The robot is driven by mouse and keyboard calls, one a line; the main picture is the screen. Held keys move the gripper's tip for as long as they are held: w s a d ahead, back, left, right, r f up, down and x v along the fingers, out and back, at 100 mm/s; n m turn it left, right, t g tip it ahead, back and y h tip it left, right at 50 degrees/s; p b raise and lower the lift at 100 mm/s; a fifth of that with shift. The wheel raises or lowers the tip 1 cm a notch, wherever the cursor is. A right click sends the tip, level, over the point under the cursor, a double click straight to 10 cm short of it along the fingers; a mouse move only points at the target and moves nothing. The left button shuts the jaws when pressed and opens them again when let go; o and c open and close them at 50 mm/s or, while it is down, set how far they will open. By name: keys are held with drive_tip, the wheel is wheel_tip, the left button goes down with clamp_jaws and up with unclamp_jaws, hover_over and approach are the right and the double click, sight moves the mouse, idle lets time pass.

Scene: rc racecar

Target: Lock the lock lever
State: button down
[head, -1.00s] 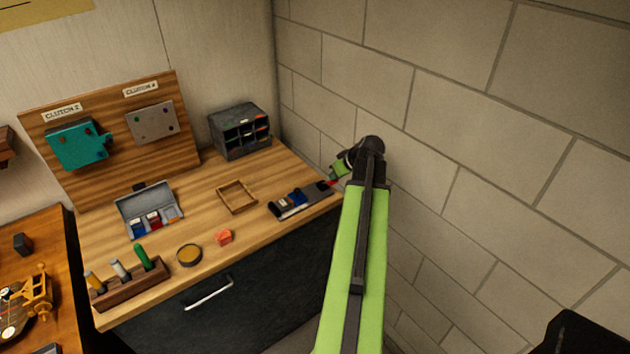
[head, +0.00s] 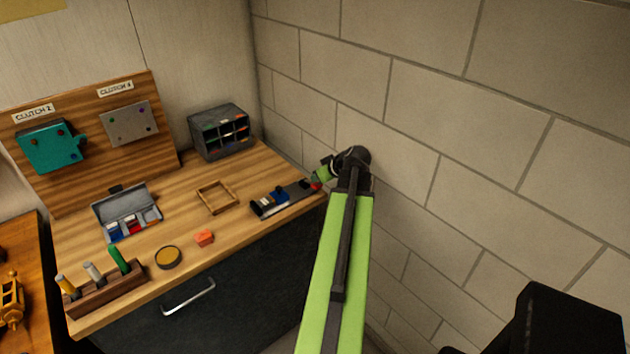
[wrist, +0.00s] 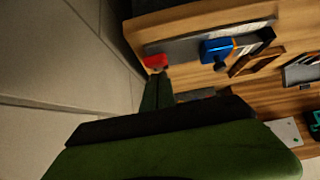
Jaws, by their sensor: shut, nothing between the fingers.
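A long dark fixture (head: 298,192) lies at the right end of the workbench, with a blue block (head: 281,195) on it and a small red part (head: 316,185) at its right end. The red part looks like the lock lever. In the wrist view, the red part (wrist: 156,61) sits at the end of the grey rail (wrist: 185,47), with the blue block (wrist: 216,50) farther along. My gripper (wrist: 157,75) is shut and empty, its tips right at the red part. I cannot tell whether they touch. In the head view my gripper (head: 320,178) is small and partly hidden.
The block wall (head: 400,120) stands close on the right of my arm. On the bench are a wooden frame (head: 216,197), an orange block (head: 204,237), a round tin (head: 168,257), an open case (head: 128,214) and a dark organizer (head: 220,131). Bare wood lies between them.

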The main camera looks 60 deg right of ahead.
drive_tip(key=shift+w+d+r, duration=0.1)
drive_tip(key=shift+w+d, duration=0.05)
drive_tip(key=shift+w, duration=0.2)
drive_tip(key=shift+r, duration=0.1)
drive_tip(key=shift+w+r+p, duration=0.1)
drive_tip(key=shift+r+p, duration=0.2)
drive_tip(key=shift+p, duration=0.1)
drive_tip(key=r+p, duration=0.2)
drive_tip(key=w+r+p, duration=0.1)
drive_tip(key=r+p, duration=0.1)
drive_tip(key=shift+w+d+r, duration=0.1)
drive_tip(key=shift+d+r, duration=0.05)
drive_tip(key=s+a+r+p, duration=0.2)
drive_tip(key=s+r+p, duration=0.2)
drive_tip(key=s, duration=0.4)
drive_tip(key=shift+s+a, duration=0.25)
drive_tip(key=shift+a, duration=0.15)
